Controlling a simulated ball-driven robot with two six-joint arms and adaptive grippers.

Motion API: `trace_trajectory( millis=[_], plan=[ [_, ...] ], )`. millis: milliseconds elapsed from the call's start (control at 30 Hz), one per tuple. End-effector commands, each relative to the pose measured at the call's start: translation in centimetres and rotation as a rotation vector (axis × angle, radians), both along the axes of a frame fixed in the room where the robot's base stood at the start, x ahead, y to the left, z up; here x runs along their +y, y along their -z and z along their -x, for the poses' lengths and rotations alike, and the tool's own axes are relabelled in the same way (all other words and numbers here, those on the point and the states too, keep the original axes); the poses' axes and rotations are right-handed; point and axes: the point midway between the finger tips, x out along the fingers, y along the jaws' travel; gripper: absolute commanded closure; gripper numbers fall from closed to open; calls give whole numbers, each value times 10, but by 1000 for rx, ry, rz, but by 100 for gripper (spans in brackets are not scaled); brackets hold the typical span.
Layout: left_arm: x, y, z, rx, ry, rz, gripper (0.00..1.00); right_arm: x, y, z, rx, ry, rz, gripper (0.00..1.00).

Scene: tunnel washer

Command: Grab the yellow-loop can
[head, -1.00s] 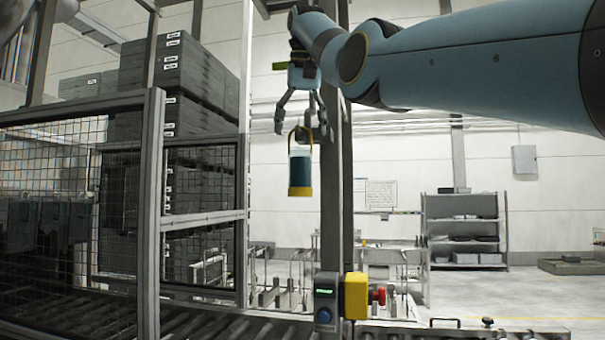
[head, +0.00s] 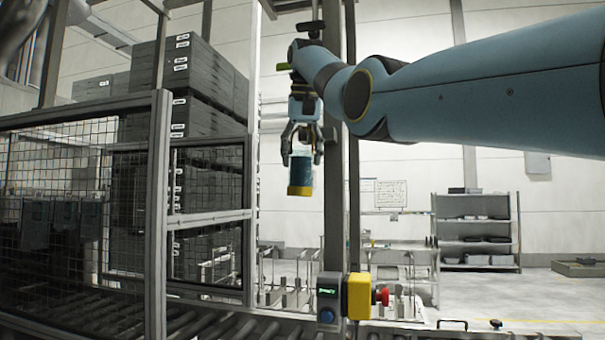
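The yellow-loop can (head: 300,174) is a clear, teal-filled cylinder with a yellow base. The yellow loop is hardly visible between the fingers. I cannot tell whether the fingers press on the can or loop. My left gripper is out of view.
A grey post (head: 335,225) stands close behind the can. A mesh guard fence (head: 158,220) fills the left. Below are a yellow box with a red button (head: 359,296) and a roller conveyor (head: 215,325). Shelves (head: 475,230) stand far right.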

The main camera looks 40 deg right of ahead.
Motion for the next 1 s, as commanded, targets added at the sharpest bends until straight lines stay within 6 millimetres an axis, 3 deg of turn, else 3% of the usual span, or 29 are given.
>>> trace_trajectory(
  millis=[33,333,1000],
  plan=[
    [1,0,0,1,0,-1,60,0,0,0,0,1,0,54],
    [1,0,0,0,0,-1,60,0,-1,0,-2,1,1,92],
    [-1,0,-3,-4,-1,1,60,-2,-7,3,-2,1,1,92]
  ],
)
